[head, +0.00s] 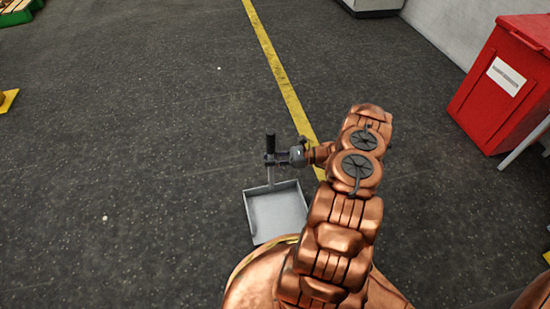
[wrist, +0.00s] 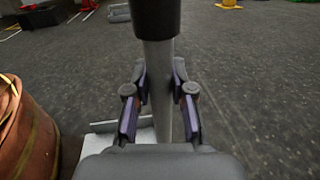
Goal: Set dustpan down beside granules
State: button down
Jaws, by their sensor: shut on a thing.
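The dustpan (head: 275,211) is a light grey square pan with an upright handle and a black grip on top. It shows in the head view at lower centre, over the dark floor. My gripper (head: 272,159) is shut on its handle just below the black grip. In the wrist view the grey handle (wrist: 160,75) stands between the two fingers of my gripper (wrist: 160,95), and part of the pan shows behind them. I cannot tell whether the pan touches the floor. No pile of granules is clearly visible; only tiny pale specks (head: 219,68) lie on the floor.
A yellow line (head: 275,65) runs along the floor behind the dustpan. A red bin (head: 505,85) stands at the right. A yellow object (head: 8,100) and a green-edged crate (head: 20,15) are at the left edge. The floor left of the dustpan is open.

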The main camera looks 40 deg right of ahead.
jog(key=shift+a+f+b, duration=0.15)
jog(key=shift+f+b, duration=0.3)
jog(key=shift+f, duration=0.4)
jog(key=shift+a+f+b, duration=0.1)
jog(key=shift+f+b, duration=0.3)
jog(key=shift+f, duration=0.45)
jog(key=c, duration=1)
grip_release()
jog(key=shift+f, duration=0.1)
jog(key=p+v, duration=0.3)
jog(key=v, duration=0.9)
